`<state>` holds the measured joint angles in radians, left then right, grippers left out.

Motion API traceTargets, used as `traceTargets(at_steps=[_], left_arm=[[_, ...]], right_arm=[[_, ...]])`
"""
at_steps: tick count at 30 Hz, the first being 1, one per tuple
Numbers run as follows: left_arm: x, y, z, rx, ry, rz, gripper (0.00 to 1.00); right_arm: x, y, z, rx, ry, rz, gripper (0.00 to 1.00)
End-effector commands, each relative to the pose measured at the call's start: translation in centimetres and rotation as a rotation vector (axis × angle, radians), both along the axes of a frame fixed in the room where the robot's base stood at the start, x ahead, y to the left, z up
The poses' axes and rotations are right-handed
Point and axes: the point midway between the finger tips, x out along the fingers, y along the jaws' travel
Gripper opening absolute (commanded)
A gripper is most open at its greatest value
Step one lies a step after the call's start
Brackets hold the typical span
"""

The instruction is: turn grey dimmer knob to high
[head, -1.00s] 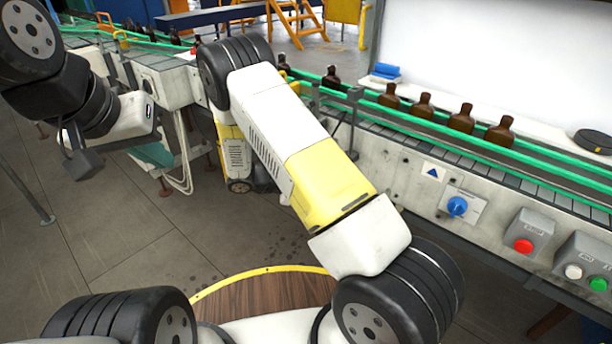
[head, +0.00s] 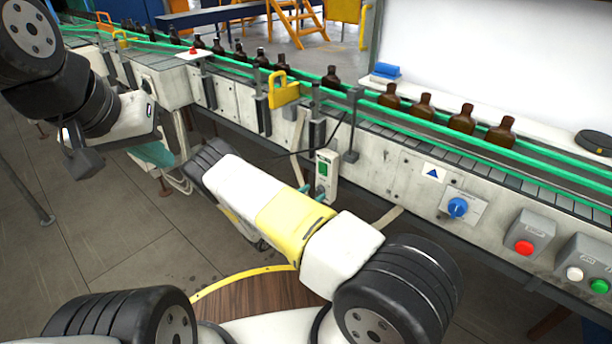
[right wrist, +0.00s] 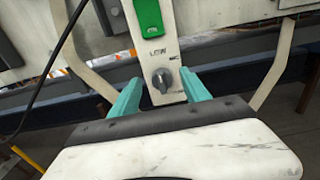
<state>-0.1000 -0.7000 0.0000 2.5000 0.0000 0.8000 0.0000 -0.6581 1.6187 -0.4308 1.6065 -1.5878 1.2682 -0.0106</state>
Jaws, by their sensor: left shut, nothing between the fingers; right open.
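The grey dimmer knob (right wrist: 161,79) is on a pale panel below a green switch in the right wrist view. Its pointer seems to face roughly up towards a "LOW" label; other small lettering is unclear. In the head view the panel (head: 333,168) hangs on the conveyor's near side; the knob is hard to make out there. My right gripper (right wrist: 160,92) is open, its teal fingers on either side of the knob in the picture; contact cannot be told. It also shows at the panel in the head view (head: 311,190). My left gripper (head: 152,155) is shut and empty at the left.
The conveyor's green rails (head: 425,122) carry several amber bottles (head: 424,106). A blue knob (head: 457,207) and a red button (head: 524,247) are further right. A yellow bracket (head: 285,91) stands above the panel. A black cable (right wrist: 47,62) runs left of the panel.

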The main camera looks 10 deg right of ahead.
Motion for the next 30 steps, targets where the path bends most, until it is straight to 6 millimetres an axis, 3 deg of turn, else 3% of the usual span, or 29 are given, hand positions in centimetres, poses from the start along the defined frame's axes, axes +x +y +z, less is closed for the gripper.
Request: traceTargets(at_steps=[6,14,23,30], left_arm=[[0.0,0.0,0.0,0.000,0.000,0.000,0.00],[0.0,0.0,0.0,0.000,0.000,0.000,0.00],[0.0,0.0,0.0,0.000,0.000,0.000,0.00],[0.0,0.0,0.0,0.000,0.000,0.000,0.00]], right_arm=[[1.1,-1.5,-0.1,0.002,0.001,-0.001,0.55],[1.2,-1.6,0.0,0.002,0.001,-0.001,0.55],[1.2,-1.6,0.0,0.002,0.001,-0.001,0.00],[1.2,-1.6,0.0,0.010,-0.011,-0.001,0.00]])
